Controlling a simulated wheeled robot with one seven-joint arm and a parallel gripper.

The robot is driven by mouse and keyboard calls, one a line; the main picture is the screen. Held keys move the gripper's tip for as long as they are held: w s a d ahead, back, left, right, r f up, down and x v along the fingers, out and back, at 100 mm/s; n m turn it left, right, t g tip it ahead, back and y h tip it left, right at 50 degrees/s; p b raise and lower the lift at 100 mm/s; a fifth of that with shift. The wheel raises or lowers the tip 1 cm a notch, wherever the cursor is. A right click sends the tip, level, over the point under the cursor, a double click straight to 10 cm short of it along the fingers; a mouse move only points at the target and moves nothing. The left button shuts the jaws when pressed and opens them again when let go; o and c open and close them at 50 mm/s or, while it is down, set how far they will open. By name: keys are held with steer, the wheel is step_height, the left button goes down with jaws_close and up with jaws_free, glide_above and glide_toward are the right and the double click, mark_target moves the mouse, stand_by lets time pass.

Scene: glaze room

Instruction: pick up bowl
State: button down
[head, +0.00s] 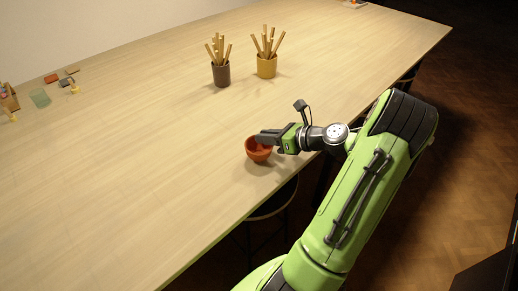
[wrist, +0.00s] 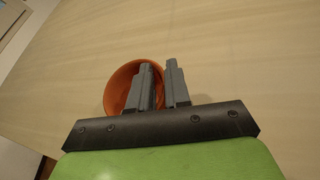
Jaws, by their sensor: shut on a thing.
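A small orange-red bowl (head: 257,150) is upright near the table's right edge in the head view. It also shows in the wrist view (wrist: 121,88), partly hidden behind a finger. My gripper (head: 268,137) reaches over the bowl's rim from the right. In the wrist view, one finger of my gripper (wrist: 162,84) is inside the bowl and the other is just outside, so it is shut on the bowl's wall. I cannot tell clearly whether the bowl's base touches the table.
The pale wooden table (head: 130,180) is mostly clear around the bowl. A dark cup (head: 221,75) and a tan cup (head: 267,67), both holding wooden sticks, stand farther back. A stool (head: 273,204) stands below the near edge.

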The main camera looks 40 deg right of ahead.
step_height(320, 180, up, 10)
steer(key=p, duration=0.4)
